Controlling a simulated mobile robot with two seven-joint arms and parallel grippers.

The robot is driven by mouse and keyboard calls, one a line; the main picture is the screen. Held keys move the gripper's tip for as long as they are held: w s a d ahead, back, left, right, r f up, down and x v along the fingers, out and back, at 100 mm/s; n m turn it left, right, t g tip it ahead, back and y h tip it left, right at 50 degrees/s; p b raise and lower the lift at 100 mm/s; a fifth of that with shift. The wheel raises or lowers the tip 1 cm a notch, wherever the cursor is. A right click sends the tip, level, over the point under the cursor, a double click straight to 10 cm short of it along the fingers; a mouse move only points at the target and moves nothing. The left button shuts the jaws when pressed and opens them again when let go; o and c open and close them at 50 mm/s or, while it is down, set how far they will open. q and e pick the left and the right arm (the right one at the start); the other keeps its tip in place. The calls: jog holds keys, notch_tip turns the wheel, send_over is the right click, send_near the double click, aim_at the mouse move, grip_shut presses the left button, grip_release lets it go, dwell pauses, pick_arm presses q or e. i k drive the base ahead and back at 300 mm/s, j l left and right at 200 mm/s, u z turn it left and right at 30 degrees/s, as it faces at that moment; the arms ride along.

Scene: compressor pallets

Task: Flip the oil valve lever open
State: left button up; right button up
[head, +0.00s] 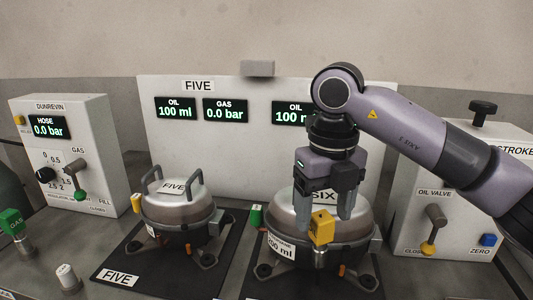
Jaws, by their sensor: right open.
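The oil valve lever (428,245) is on the front of the white box (405,205) at the right, under the "OIL VALVE" label. Its yellow tip hangs down and to the left, beside the word that reads "CLOSED" in part. My right gripper (345,212) is open, fingers pointing down, above and in front of the compressor labelled SIX (290,215). It is to the left of the lever and apart from it. A yellow cap (320,227) on that compressor is just below the fingers; I cannot tell whether they touch it. My left gripper is not in view.
A compressor labelled FIVE (175,207) stands on a dark mat at the left. A panel (240,150) with oil and gas readouts stands behind. A gas box (100,120) is at the far left. A blue ZERO button (488,240) is right of the lever.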

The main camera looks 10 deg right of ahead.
aim_at(438, 217)
jog(key=k+l, duration=0.1)
jog(key=k, duration=0.4)
jog(key=k+l, duration=0.1)
jog(key=k, duration=0.35)
